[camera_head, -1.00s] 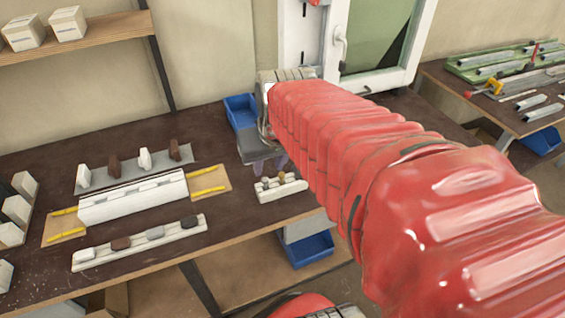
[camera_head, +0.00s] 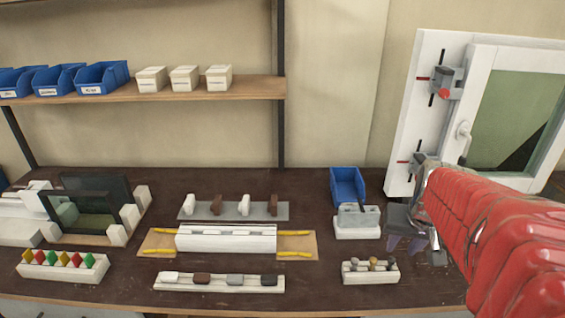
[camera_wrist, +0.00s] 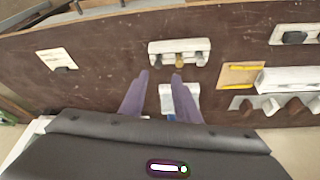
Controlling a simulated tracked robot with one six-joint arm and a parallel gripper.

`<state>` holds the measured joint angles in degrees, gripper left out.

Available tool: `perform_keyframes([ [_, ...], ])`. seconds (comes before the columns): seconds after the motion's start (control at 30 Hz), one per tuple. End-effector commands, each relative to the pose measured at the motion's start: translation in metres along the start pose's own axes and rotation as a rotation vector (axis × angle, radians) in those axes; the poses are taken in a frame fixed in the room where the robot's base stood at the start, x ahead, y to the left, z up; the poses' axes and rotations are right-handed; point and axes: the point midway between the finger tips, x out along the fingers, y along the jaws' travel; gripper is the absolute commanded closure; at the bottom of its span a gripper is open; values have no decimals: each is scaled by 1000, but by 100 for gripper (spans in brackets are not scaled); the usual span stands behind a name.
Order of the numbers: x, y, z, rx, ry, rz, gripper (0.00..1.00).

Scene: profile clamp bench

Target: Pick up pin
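A small white rack (camera_head: 370,279) near the bench's front edge holds three short knob-topped pieces that look like pins. The middle brass-coloured pin (camera_head: 373,263) stands between a grey one and a darker one. In the wrist view the rack (camera_wrist: 160,47) lies beyond my fingertips, with the brass pin (camera_wrist: 180,60) at its middle. My gripper (camera_wrist: 160,74) is open, its two purple fingers apart with no pin between them. In the head view my gripper (camera_head: 405,243) is right of the rack and farther back, its fingers partly hidden.
A white block with a grey top (camera_head: 357,224) and a blue bin (camera_head: 347,186) stand behind the rack. A long white profile (camera_head: 226,240) and a strip of handles (camera_head: 218,283) lie to the left. The window frame (camera_head: 412,120) stands at the back right.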

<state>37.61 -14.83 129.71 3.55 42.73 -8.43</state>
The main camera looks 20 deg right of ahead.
Motion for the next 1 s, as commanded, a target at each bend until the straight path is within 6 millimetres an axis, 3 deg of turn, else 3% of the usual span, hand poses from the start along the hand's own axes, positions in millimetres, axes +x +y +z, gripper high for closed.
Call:
perform_keyframes([
  [0.5,65,0,1,0,-5,-1,71],
  [1.0,73,0,0,0,-2,0,71],
])
